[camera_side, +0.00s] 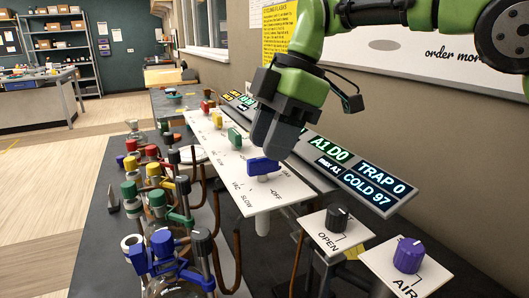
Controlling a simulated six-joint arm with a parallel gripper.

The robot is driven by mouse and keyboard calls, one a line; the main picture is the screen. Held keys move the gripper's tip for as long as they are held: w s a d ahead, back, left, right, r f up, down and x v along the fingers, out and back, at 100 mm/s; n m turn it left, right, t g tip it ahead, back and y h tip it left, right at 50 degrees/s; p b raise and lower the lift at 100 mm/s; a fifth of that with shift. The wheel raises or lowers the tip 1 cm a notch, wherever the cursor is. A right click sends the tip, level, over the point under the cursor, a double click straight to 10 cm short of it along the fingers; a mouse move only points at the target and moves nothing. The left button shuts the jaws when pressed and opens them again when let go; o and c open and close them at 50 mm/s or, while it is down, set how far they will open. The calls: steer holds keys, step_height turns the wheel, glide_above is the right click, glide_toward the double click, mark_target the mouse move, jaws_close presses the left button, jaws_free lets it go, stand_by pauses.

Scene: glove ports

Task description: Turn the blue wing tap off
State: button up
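The blue wing tap (263,166) sits on a white panel (258,203) marked VAC, SLOW, OFF and GAS. Its wing lies roughly left to right in the picture, and I cannot tell which mark it points at. My gripper (270,145) comes down from the green arm, with its dark grey fingers just above and behind the tap. The fingers overlap one another from this side, so the gap between them is hidden. I cannot tell whether they touch the tap.
Green (235,138), yellow (217,119) and red (206,106) taps line the panel farther back. A display strip (345,172) runs behind it. A black knob (337,217) and a purple knob (408,255) stand at front right. Glassware with coloured caps (152,198) crowds the left.

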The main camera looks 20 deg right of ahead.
mark_target(265, 168)
steer(key=shift+x, duration=1.3)
jaws_close()
